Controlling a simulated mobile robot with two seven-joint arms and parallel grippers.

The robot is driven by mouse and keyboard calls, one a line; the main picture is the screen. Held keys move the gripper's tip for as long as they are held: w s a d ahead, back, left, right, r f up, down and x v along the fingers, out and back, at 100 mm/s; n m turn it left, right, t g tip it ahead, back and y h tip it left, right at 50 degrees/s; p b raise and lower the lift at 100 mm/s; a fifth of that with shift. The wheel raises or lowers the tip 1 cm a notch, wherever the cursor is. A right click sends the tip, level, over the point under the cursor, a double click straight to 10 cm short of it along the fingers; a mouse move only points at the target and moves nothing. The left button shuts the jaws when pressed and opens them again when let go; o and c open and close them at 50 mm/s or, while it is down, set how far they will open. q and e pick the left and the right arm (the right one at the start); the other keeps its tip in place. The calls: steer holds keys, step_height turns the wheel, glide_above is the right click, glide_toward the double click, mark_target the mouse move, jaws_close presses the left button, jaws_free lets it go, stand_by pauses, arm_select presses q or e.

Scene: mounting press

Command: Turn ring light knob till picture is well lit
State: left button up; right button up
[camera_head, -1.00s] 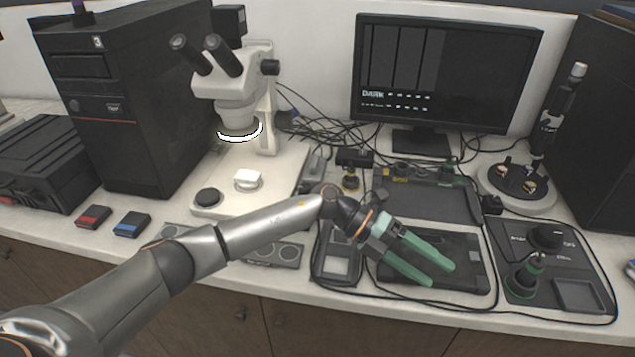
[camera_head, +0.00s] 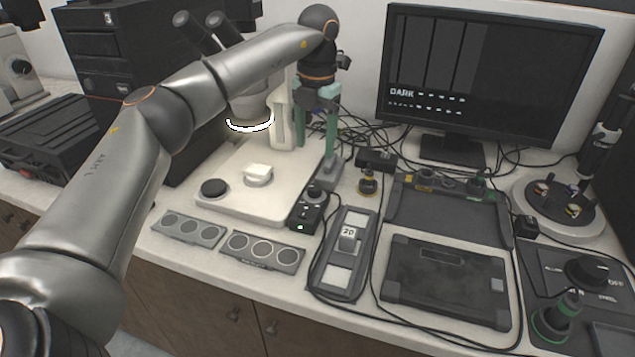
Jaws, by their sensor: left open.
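The ring light (camera_head: 250,126) glows white under the microscope head (camera_head: 250,95). A small black control box (camera_head: 308,212) with a knob (camera_head: 313,193) on top and a green lamp stands right of the microscope base (camera_head: 240,203). It looks like the ring light's control. The monitor (camera_head: 485,75) reads "DARK" and shows a dim picture with dark vertical bands. My left gripper (camera_head: 316,148) is open and empty, its green fingers pointing down. It is above and behind the knob, apart from it, beside the microscope column. My right gripper is not in view.
A grey block (camera_head: 331,170) stands just below my left fingers. Cables tangle behind them. A black tray (camera_head: 445,280) lies to the right.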

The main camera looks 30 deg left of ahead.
mark_target(315, 187)
arm_select(q)
step_height(315, 187, down, 11)
steer(key=shift+a, duration=0.1)
steer(key=shift+c, duration=0.4)
jaws_close()
stand_by(0.4)
